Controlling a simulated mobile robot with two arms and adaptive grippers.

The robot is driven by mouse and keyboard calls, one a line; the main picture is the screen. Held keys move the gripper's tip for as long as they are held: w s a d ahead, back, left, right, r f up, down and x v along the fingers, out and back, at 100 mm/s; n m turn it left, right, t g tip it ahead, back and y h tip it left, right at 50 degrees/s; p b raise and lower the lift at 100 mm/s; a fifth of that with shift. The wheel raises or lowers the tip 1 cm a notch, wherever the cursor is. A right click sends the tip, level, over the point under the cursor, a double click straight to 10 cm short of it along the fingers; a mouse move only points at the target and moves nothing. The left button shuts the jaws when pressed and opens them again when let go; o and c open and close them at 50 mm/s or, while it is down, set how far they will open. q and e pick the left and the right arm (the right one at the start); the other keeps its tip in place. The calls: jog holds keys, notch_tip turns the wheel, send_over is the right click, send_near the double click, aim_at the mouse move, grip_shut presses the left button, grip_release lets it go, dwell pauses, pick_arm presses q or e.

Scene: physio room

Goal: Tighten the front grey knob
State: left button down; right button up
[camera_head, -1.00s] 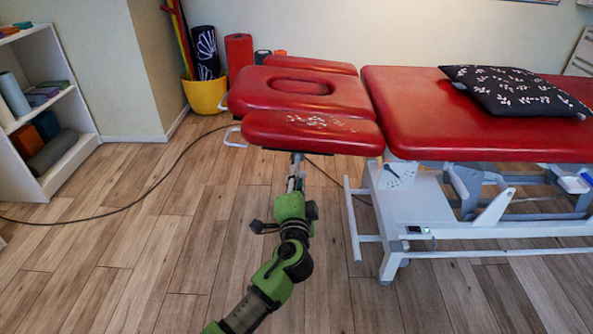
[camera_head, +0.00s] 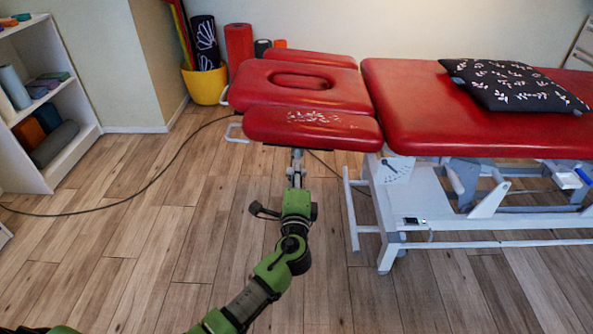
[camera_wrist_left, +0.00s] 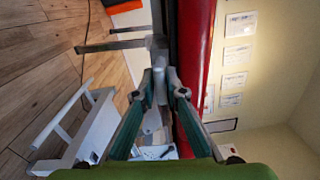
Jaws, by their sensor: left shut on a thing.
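The treatment table has a red padded head section, and its front armrest pad (camera_head: 312,130) hangs over my left gripper (camera_head: 297,168). The gripper reaches up from below, just under that pad's front edge. In the left wrist view the fingertips of my left gripper (camera_wrist_left: 160,90) are closed around a small grey knob (camera_wrist_left: 160,84) beside the red pad edge. The fingers hide much of the knob. In the head view I cannot make out the knob. My right gripper is in neither view.
The white table frame (camera_head: 375,228) stands right of my left arm. A black cable (camera_head: 130,200) runs across the wooden floor on the left. A shelf (camera_head: 75,150) stands at far left, and a yellow bucket (camera_head: 205,88) behind.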

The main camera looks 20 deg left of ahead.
pick_arm(q)
jog(key=c, duration=2.1)
grip_release()
jog(key=shift+s, duration=0.1)
jog(key=v, duration=1.2)
